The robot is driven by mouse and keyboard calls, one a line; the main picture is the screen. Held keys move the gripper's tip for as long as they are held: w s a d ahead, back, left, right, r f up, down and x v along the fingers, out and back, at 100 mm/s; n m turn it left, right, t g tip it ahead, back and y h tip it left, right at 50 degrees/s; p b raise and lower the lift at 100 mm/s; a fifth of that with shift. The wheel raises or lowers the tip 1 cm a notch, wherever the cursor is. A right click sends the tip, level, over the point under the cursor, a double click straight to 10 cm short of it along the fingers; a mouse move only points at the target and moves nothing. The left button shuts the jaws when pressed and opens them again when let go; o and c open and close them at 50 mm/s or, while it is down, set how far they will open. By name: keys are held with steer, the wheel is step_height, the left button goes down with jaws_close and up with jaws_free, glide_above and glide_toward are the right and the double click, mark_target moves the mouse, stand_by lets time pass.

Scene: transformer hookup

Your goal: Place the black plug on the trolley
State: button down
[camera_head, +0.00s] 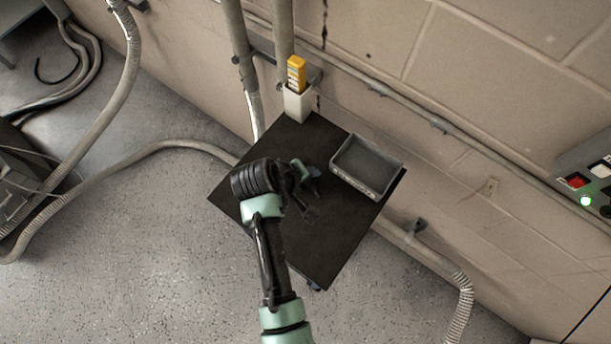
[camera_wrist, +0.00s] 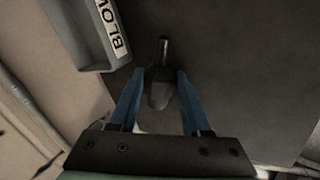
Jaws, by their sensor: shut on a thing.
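The black plug (camera_wrist: 160,94) sits between the two blue fingers of my gripper (camera_wrist: 166,74) in the wrist view. Its metal pin points away from the palm, toward the dark top of the trolley. In the head view, my gripper (camera_head: 314,188) is over the middle of the trolley (camera_head: 335,248), left of the grey tray. The plug is hard to make out there against the dark surface. I cannot tell whether the plug touches the trolley top.
A grey tray (camera_head: 365,187) lies on the trolley's right part; its labelled side (camera_wrist: 110,30) shows in the wrist view. A white holder with a yellow item (camera_head: 297,72) stands at the far corner. A wall with pipes runs behind. The trolley's near part is bare.

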steer(key=shift+f, duration=0.2)
steer(key=shift+f, duration=0.1)
